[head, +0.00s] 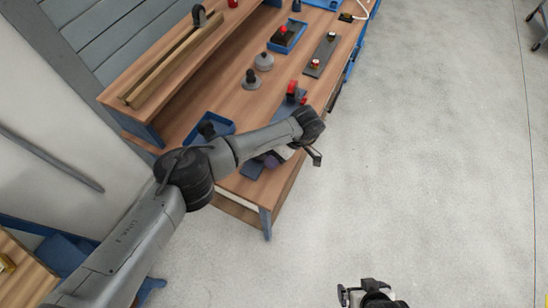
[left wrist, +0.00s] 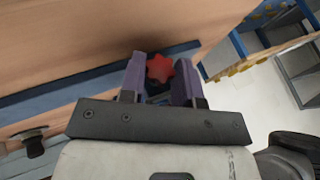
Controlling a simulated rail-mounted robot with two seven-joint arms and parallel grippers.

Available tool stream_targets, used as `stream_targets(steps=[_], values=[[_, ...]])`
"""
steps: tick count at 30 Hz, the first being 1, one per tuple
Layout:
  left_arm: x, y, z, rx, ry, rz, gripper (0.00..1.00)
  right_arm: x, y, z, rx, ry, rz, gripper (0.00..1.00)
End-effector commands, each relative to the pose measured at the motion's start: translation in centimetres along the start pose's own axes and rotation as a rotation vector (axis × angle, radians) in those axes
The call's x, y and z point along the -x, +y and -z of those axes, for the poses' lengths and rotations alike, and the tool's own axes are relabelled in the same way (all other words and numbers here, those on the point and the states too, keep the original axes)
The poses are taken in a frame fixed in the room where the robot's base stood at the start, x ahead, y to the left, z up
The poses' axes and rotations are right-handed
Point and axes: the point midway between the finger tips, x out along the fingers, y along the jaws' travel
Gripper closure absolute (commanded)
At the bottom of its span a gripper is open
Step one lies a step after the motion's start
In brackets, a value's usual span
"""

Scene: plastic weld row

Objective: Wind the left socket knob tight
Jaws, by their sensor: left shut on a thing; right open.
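The red star-shaped knob (left wrist: 160,69) sits between the two purple fingers of my left gripper (left wrist: 159,76) in the left wrist view. The gripper is shut on it, over a blue-grey strip (left wrist: 60,96). In the head view my left gripper (head: 269,160) is low over the near end of the bench, and my own arm and wrist hide much of it. The held knob cannot be made out there. My right gripper (head: 362,292) is open and empty over the floor at the bottom of the head view.
A raised shelf (head: 130,88) runs behind.

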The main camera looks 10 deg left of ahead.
Motion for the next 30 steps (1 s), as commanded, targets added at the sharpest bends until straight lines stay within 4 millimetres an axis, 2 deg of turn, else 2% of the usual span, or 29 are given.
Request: stream_targets(steps=[4,5,13,26,30], values=[[0.03,-0.01,-0.02,-0.001,0.000,-0.001,0.93,0.02,0.02,0.00,0.001,0.000,0.000,0.01],[0.03,-0.01,-0.02,-0.001,0.000,-0.001,0.69,0.02,0.03,0.00,0.001,0.000,-0.001,0.01],[0.01,0.00,-0.02,0.000,0.000,-0.001,0.44,0.02,0.25,-0.05,0.008,-0.001,-0.007,0.01],[-0.02,0.00,0.00,0.001,0.000,-0.003,0.44,0.07,0.26,-0.04,0.009,-0.001,-0.007,0.01],[0.15,-0.17,0.11,0.010,-0.001,-0.023,0.44,0.83,0.20,0.22,0.006,-0.001,-0.005,0.01]])
